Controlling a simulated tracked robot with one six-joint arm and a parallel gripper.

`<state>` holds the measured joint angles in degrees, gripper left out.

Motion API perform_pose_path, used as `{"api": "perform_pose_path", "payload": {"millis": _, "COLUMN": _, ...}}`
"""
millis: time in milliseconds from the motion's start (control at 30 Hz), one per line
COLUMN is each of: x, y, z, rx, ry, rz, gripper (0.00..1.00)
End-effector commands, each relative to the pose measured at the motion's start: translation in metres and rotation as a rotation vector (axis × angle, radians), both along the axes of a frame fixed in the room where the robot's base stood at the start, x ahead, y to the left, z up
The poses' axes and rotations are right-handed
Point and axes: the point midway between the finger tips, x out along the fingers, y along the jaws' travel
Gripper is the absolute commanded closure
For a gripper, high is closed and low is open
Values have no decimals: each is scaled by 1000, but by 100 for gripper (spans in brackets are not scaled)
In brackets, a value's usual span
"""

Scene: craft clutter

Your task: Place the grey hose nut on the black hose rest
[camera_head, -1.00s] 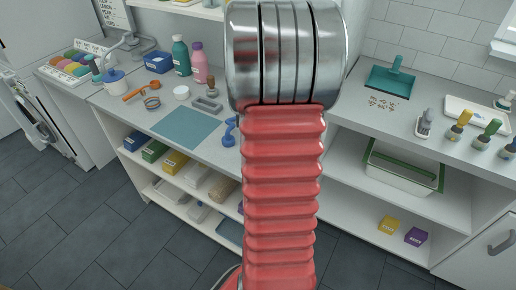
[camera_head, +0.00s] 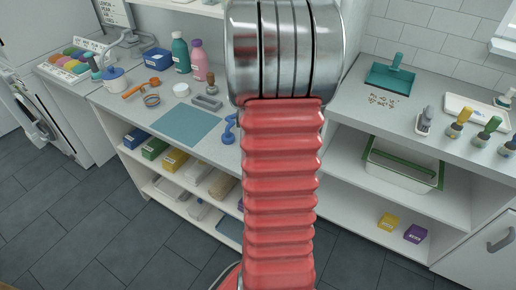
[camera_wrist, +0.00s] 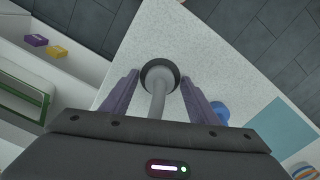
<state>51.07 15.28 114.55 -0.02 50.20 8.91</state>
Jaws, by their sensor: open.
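In the wrist view, my gripper (camera_wrist: 160,80) is open, its two purple-grey fingers apart over the pale speckled counter (camera_wrist: 205,55). Between the fingers is a grey stem with a round, dark-rimmed end (camera_wrist: 160,75). It appears clear of both fingers. I cannot tell whether this is the grey hose nut, part of the black hose rest, or both together. In the head view, my red ribbed arm and its metal joint cover the middle of the counter, and I cannot make out the nut, the rest or my gripper there.
A blue object (camera_head: 229,130) stands beside the teal mat (camera_head: 186,124), left of my arm. A teal dustpan (camera_head: 391,76) and several small brushes occupy the right counter. The counter corner shows in the wrist view.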

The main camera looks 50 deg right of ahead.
Motion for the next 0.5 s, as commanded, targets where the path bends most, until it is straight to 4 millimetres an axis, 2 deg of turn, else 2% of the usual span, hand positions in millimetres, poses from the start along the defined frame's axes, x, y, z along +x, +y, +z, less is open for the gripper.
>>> {"api": "perform_pose_path", "payload": {"millis": 267, "x": 0, "y": 0, "z": 8, "rx": -1, "ry": -1, "rz": 0, "gripper": 46}}
{"api": "perform_pose_path", "payload": {"millis": 500, "x": 1, "y": -1, "z": 40, "rx": -3, "ry": -3, "rz": 0, "gripper": 46}}
